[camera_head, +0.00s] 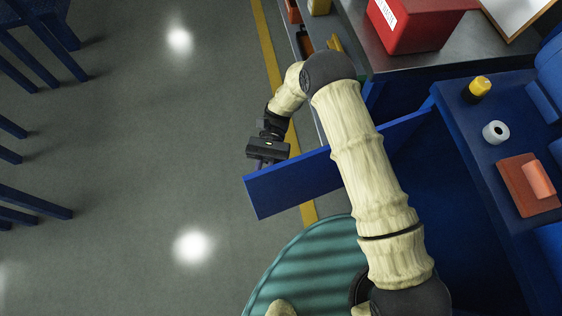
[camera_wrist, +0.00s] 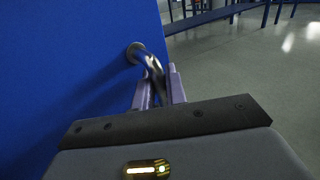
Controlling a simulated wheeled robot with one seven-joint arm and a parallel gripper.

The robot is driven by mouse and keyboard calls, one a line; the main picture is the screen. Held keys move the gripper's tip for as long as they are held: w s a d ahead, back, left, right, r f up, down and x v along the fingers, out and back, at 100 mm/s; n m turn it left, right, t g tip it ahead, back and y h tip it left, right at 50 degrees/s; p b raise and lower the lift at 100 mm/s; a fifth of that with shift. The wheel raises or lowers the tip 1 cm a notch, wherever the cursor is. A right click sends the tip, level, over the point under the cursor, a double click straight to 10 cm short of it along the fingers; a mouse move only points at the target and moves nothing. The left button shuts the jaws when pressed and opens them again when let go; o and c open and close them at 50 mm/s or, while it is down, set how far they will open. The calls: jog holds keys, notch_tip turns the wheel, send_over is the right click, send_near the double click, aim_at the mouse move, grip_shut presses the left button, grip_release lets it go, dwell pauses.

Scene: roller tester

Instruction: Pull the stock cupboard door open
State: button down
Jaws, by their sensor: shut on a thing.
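The stock cupboard door (camera_head: 295,186) is a blue panel in the head view. It stands swung well out from the blue cupboard (camera_head: 476,150) at the right, which opens into a dark blue inside. In the wrist view the door face (camera_wrist: 70,70) fills the left side. A shiny metal handle (camera_wrist: 143,56) sticks out from it. My gripper (camera_wrist: 159,88) is shut on the handle, with a finger on each side of it. In the head view my gripper (camera_head: 266,162) is at the door's outer end, on its far side, and the handle is hidden there.
A red box (camera_head: 410,25) stands on a grey bench top. A yellow-capped item (camera_head: 477,88), a white roll (camera_head: 495,132) and a brown tray (camera_head: 527,183) sit on the cupboard top. Blue stools or racks (camera_head: 40,45) stand at the left. Grey floor (camera_head: 170,130) beyond the door is clear.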

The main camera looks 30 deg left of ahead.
jog(key=shift+w+a+f+y, duration=0.1)
jog(key=shift+w+a+y, duration=0.2)
jog(key=shift+w+a, duration=0.05)
jog(key=c, duration=1.8)
grip_release()
jog(key=shift+v, duration=3.75)
